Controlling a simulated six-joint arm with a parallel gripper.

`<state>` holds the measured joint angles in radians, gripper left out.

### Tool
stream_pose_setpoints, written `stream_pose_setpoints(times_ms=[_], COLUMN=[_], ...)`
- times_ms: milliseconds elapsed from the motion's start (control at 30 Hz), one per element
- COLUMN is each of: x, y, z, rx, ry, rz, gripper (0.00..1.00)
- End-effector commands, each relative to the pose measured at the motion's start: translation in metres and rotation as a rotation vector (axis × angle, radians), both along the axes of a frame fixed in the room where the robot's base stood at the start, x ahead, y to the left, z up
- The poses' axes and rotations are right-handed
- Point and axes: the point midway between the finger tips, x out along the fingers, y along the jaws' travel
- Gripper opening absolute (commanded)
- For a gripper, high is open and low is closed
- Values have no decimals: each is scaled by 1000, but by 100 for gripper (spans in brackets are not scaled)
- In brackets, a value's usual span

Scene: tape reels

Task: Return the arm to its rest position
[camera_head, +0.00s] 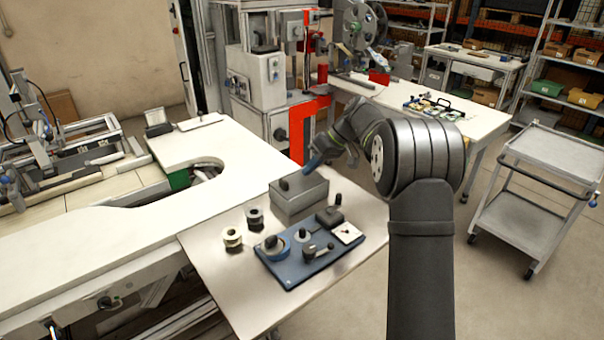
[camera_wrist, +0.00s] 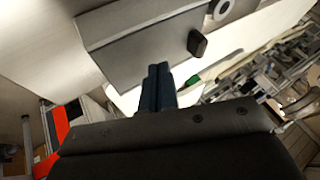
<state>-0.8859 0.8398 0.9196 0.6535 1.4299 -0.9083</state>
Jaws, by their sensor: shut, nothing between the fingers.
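My arm reaches from the lower right of the head view up over the table. My gripper (camera_head: 314,163) is shut and empty, with its blue fingers just above the back right part of a grey box (camera_head: 300,203). I cannot tell the exact gap between them. In the wrist view the shut fingertips (camera_wrist: 158,72) point toward the grey box (camera_wrist: 135,42), which has a black knob (camera_wrist: 197,43). The knob also shows on the box in the head view (camera_head: 284,185).
A blue board (camera_head: 290,278) holds a tape reel, a small crank-like device and other parts. A red-and-grey machine (camera_head: 270,85) stands behind; a cart (camera_head: 545,190) is at right.

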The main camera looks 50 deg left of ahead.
Motion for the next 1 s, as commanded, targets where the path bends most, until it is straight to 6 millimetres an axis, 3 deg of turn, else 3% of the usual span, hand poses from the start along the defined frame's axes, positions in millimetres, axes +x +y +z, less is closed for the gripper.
stream_pose_setpoints(times_ms=[33, 200, 400, 833, 1000], x=[7, 24, 35, 37, 32], y=[-5, -18, -27, -30, -26], z=[14, 41, 62, 66, 59], rx=[7, 4, 4, 3, 2], ry=[-5, -4, -3, -2, -2], rz=[-3, -2, -1, 0, 2], gripper=[0, 0, 0, 0, 0])
